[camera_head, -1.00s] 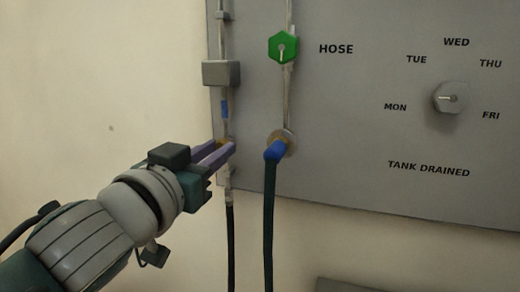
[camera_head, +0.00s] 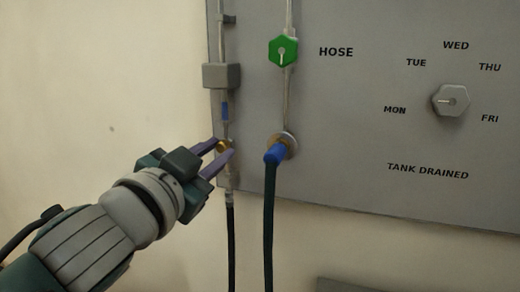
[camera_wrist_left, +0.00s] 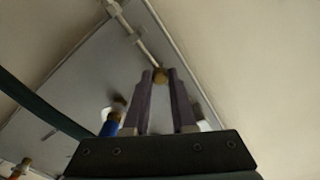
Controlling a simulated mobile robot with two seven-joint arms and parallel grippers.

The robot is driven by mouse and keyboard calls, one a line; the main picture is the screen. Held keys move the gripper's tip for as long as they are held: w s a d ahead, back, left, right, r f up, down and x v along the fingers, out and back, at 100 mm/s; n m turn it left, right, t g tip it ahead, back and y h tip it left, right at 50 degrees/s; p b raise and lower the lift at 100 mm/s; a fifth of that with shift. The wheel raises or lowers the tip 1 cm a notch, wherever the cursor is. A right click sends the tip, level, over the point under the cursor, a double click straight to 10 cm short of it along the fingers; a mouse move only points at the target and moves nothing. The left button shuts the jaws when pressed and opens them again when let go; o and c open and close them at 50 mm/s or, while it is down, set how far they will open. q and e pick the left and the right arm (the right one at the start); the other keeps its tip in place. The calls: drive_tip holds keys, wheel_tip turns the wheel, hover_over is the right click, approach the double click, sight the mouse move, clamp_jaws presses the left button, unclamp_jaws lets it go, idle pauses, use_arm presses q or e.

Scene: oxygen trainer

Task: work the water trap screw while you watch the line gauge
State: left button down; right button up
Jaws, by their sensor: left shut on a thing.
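The water trap screw is a small brass knob (camera_head: 223,146) on the thin pipe at the panel's left edge, below a grey block (camera_head: 221,76) with a short blue section under it. My left gripper (camera_head: 221,149) is shut on the brass screw, its purple fingers on either side of it. In the left wrist view the brass screw (camera_wrist_left: 160,75) sits between the fingertips. The line gauge cannot be made out in these views. My right gripper is not in view.
A green HOSE valve (camera_head: 283,51) sits right of the screw. Below it, a dark hose (camera_head: 270,215) with a blue end hangs from a round fitting. A grey day dial (camera_head: 450,100) is farther right. The wall left of the panel is bare.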

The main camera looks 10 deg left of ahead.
use_arm(q)
drive_tip(key=m, duration=0.4)
drive_tip(key=shift+m, duration=2.5)
drive_tip(key=c, duration=0.7)
unclamp_jaws()
drive_tip(key=shift+c, duration=0.2)
drive_tip(key=s+a, duration=0.1)
drive_tip(key=s, duration=0.9)
drive_tip(key=shift+w+a, duration=0.1)
